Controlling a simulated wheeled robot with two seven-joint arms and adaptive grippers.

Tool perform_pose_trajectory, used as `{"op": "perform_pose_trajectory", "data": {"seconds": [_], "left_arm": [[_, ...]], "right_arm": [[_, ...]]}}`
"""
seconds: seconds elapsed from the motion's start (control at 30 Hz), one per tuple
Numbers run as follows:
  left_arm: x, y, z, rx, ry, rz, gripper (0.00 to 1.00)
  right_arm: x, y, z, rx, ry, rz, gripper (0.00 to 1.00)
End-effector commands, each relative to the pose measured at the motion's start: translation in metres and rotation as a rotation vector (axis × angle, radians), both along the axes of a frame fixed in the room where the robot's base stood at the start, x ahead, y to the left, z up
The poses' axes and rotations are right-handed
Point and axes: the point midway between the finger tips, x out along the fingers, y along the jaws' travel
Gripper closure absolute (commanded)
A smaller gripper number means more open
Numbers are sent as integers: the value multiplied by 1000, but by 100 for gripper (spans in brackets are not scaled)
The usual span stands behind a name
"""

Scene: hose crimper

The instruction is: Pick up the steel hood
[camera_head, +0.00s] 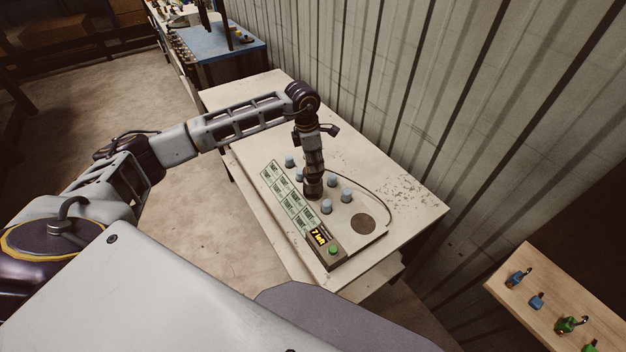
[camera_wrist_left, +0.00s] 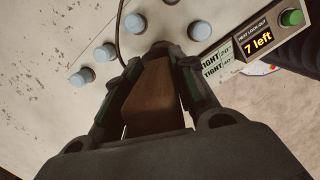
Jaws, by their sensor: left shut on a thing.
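My left gripper (camera_head: 313,191) points down over the panel on the white table. In the left wrist view its fingers (camera_wrist_left: 160,62) are shut on a smooth brown-looking thing (camera_wrist_left: 152,92). Most of that thing is hidden between the fingers, and I cannot tell for sure whether it is the steel hood. In the head view the gripper hides what it holds. No other thing in view can be made out clearly as the steel hood. My right gripper is not in view.
Several pale blue caps (camera_head: 346,195) stand on the panel around the gripper. A dark round disc (camera_head: 363,224), a label strip (camera_head: 288,194), a "7 left" display (camera_head: 318,237) and a green button (camera_head: 333,250) are close by. A ribbed wall (camera_head: 400,90) stands behind the table (camera_head: 412,203).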

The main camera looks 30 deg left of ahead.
Motion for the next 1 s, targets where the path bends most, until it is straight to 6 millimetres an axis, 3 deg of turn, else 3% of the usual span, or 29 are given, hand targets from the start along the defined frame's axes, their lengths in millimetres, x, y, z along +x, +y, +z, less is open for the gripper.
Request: {"op": "perform_pose_trajectory", "data": {"seconds": [0.47,1.0], "left_arm": [[1,0,14,0,-5,1,100],[1,0,85,-1,-3,0,100]], "right_arm": [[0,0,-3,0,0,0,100],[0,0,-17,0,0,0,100]]}}
